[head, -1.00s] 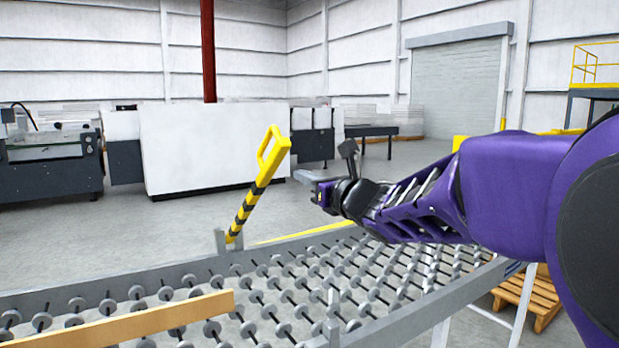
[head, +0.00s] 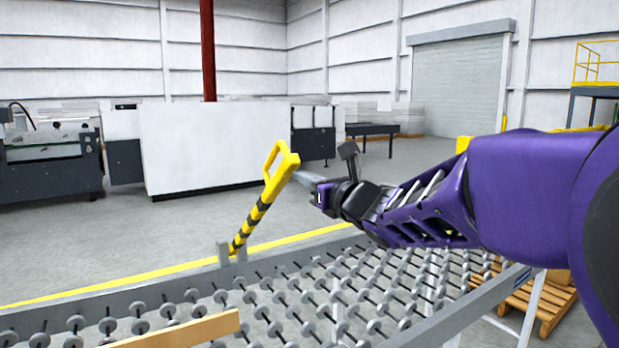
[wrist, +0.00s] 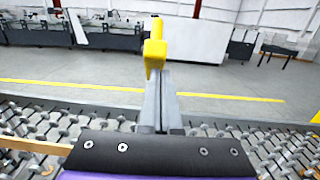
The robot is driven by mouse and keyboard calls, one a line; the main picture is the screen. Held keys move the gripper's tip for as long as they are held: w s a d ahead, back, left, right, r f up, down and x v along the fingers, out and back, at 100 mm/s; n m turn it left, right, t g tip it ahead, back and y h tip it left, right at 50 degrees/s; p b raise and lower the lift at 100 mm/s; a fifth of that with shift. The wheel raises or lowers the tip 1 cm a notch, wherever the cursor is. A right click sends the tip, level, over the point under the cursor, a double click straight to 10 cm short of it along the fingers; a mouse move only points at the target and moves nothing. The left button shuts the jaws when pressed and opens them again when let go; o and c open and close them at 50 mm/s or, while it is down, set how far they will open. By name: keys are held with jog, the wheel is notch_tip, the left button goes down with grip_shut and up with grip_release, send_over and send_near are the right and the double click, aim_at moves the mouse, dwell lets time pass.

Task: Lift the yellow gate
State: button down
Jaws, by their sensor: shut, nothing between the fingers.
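The yellow gate (head: 261,208) is a bar with black stripes and an open loop handle at its top. It slants up to the right from a bracket on the far rail of the roller conveyor (head: 190,276). My gripper (head: 281,174) is at the right of the loop handle, its grey fingers shut with nothing between them. In the wrist view, the yellow handle (wrist: 154,50) shows just beyond the ends of the fingers (wrist: 159,103). I cannot tell whether they touch. The striped lower part is hidden behind the fingers there.
A wooden strip (head: 185,331) lies over the rollers at the near left. A white and dark machine (head: 210,145) stands across the floor. A yellow floor line (head: 120,283) runs behind the conveyor. A wooden pallet (head: 540,300) is at the right. Open floor lies beyond the rail.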

jog(key=w+a+r, duration=0.1)
jog(key=r, duration=0.1)
jog(key=w+r+p, duration=0.1)
jog(key=w+a+r+p, duration=0.1)
jog(key=w+r, duration=0.1)
jog(key=shift+a+r, duration=0.3)
jog(key=shift+a, duration=0.05)
jog(key=shift+f, duration=0.15)
